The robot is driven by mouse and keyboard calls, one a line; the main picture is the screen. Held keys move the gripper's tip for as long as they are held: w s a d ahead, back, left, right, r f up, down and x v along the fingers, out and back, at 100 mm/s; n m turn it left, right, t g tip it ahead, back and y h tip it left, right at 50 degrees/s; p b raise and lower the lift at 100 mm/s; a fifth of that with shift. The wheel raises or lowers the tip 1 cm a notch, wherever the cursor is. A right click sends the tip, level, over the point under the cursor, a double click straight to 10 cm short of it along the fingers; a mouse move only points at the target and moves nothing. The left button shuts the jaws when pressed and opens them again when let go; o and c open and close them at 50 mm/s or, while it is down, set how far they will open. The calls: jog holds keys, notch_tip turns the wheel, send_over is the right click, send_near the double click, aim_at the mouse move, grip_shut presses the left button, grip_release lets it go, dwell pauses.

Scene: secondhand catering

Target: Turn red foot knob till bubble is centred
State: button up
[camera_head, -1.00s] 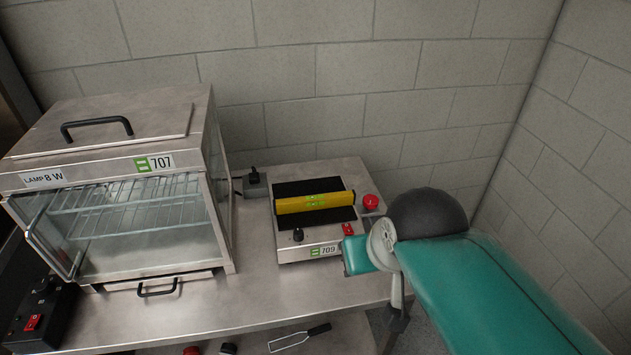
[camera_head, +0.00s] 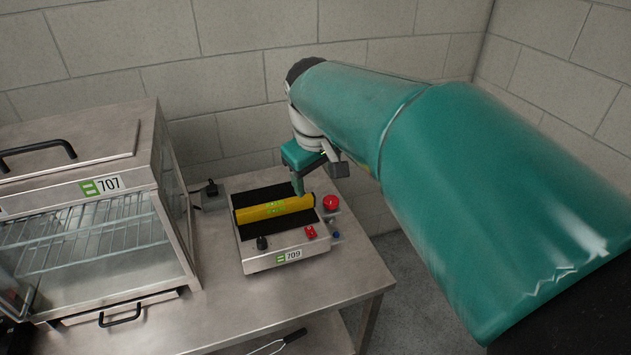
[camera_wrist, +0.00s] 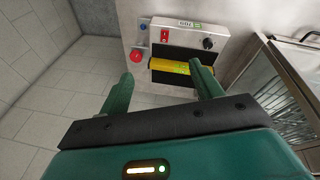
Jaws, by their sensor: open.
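The red foot knob (camera_head: 331,203) sits at the right side of the appliance marked 709 (camera_head: 262,266); it also shows in the wrist view (camera_wrist: 135,55). A yellow spirit level (camera_head: 250,214) lies across the appliance's black top. Its green vials show, but the bubble is too small to judge. My gripper (camera_head: 300,187) is open and empty, near the level's right end in the head view. In the wrist view my gripper's (camera_wrist: 162,80) two green fingers are spread apart, with the red knob and level between and beyond them. No contact with the knob shows.
A blue knob (camera_head: 335,234) is at the appliance's front right. A glass-sided cabinet marked 707 (camera_head: 130,187) stands to the left. The steel table (camera_head: 215,318) is clear in front, and a block wall (camera_head: 230,85) stands behind.

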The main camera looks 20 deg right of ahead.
jog(key=w+d+f+n+g, duration=0.1)
jog(key=w+d+f, duration=0.1)
jog(key=w, duration=0.3)
jog(key=w+d+f+n+g, duration=0.1)
jog(key=w+d+f, duration=0.15)
jog(key=w, duration=0.35)
jog(key=n+g+y, duration=0.1)
jog(key=y, duration=0.1)
send_over(331, 199)
notch_tip(331, 199, down, 7)
jog(key=shift+h, duration=0.3)
notch_tip(331, 199, down, 13)
jog(key=shift+f, duration=0.2)
jog(key=shift+c, duration=0.5)
jog(key=c, duration=0.9)
